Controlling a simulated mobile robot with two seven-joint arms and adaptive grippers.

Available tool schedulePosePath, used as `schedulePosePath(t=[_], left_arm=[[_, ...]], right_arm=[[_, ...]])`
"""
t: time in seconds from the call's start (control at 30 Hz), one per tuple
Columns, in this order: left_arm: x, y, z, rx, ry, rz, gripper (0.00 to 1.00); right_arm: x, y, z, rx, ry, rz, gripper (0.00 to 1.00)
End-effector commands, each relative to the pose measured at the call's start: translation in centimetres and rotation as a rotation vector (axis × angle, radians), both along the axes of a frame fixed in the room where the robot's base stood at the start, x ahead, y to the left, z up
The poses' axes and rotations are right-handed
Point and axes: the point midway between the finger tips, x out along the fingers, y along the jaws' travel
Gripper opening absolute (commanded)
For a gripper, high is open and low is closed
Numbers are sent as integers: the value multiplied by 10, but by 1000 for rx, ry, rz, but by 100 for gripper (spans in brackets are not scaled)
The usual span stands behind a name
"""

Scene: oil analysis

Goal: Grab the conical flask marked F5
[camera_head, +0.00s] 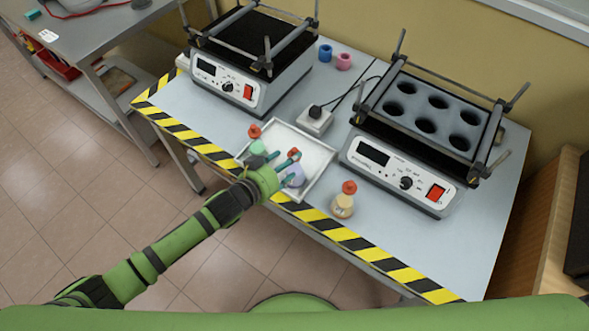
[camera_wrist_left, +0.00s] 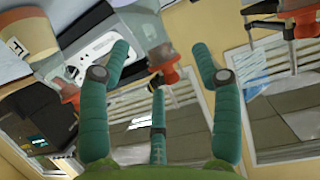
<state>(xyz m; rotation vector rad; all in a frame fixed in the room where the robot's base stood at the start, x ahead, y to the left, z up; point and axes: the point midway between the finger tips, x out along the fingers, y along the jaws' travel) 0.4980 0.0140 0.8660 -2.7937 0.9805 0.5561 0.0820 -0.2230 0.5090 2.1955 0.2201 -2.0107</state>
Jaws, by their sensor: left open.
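Three conical flasks with red stoppers stand near the table's front. A purple flask (camera_head: 297,178) and a green flask (camera_head: 258,148) are in a white tray (camera_head: 318,160). A pale yellow flask (camera_head: 342,206) stands on the table right of the tray. My left gripper (camera_head: 287,167) is open over the tray, its fingers about the purple flask; contact is not clear. In the wrist view, the open fingers (camera_wrist_left: 162,62) have a clear flask neck (camera_wrist_left: 148,28) with a red stopper between and beyond them. A flask with a label (camera_wrist_left: 18,47) shows at left; its marking is not fully readable.
Two shakers stand behind the tray, one at left (camera_head: 246,84) and one with round holes (camera_head: 412,178) close at right. A power socket (camera_head: 314,121) and blue and pink rings (camera_head: 335,57) lie between them. Striped tape (camera_head: 390,264) marks the table's front edge.

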Motion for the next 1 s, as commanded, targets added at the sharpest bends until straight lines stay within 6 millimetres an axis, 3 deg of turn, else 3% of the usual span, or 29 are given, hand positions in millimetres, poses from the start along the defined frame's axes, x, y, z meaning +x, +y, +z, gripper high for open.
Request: schedulePosePath(t=[0.13,0.4,0.47,0.57,0.6,1.0], left_arm=[[10,-8,-5,-1,0,1,64],[11,-9,-6,0,0,1,64],[11,-9,-6,0,0,1,44],[12,-8,-6,0,0,1,4],[12,-8,-6,0,0,1,0],[12,-9,-4,-2,-3,0,0]], right_arm=[[1,0,1,0,-2,1,40],[3,0,1,1,-5,2,40],[3,1,1,1,-5,2,40],[3,1,1,1,-6,2,40],[3,1,1,1,-6,2,40],[4,0,1,1,-6,1,40]])
